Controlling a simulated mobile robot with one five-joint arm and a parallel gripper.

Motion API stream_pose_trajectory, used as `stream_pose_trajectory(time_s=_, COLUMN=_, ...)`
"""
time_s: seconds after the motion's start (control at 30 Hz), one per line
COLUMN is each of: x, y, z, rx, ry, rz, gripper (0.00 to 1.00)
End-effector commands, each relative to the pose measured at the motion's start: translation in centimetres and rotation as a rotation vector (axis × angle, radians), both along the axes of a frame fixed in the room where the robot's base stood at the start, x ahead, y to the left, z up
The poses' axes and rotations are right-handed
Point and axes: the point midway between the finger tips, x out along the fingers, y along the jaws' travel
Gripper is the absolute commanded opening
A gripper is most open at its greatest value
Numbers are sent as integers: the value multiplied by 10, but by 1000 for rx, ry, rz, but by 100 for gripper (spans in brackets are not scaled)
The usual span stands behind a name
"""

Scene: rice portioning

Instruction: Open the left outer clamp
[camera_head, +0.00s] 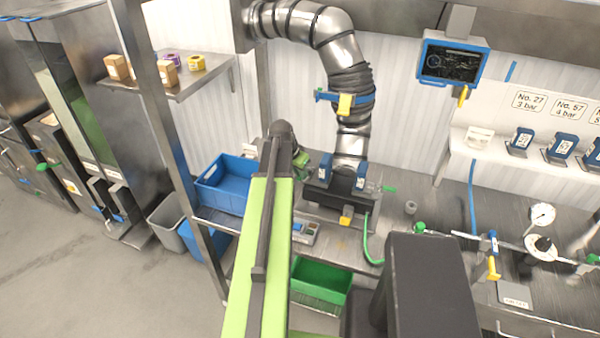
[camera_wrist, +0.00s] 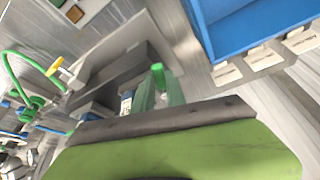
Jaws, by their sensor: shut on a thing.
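The dark clamping unit (camera_head: 340,190) stands on the steel bench below the ribbed metal duct. My gripper (camera_head: 303,163) is at its left side, largely hidden behind my green arm. In the wrist view, my gripper (camera_wrist: 155,97) is shut around the left outer clamp, whose green tip (camera_wrist: 157,70) sticks out beyond the fingers. The clamp's lower part is hidden by the gripper. A matching green-tipped clamp (camera_head: 388,188) sticks out at the unit's right side. Two blue labelled parts, left (camera_head: 325,166) and right (camera_head: 361,174), and a yellow tab (camera_head: 347,215) are on the unit.
A blue bin (camera_head: 226,190) is close on the left; its blue wall (camera_wrist: 240,55) also fills the upper right of the wrist view. A green crate (camera_head: 322,282) sits below the bench edge. A green hose (camera_head: 367,240) curves right of the unit. Gauges (camera_head: 542,214) stand farther right.

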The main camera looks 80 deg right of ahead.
Motion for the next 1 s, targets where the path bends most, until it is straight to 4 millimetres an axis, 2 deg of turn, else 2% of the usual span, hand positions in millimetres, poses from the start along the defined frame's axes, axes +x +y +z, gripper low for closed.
stream_pose_trajectory(time_s=0.2, x=-3, y=2, z=0, rx=1, ry=-1, rz=25, gripper=0)
stream_pose_trajectory(time_s=0.53, x=-18, y=7, z=0, rx=2, ry=0, rz=313, gripper=0)
stream_pose_trajectory(time_s=0.87, x=-19, y=7, z=0, rx=2, ry=2, rz=340, gripper=0)
stream_pose_trajectory(time_s=0.9, x=-19, y=7, z=0, rx=2, ry=2, rz=340, gripper=20)
stream_pose_trajectory(time_s=1.0, x=-19, y=7, z=0, rx=2, ry=1, rz=339, gripper=33)
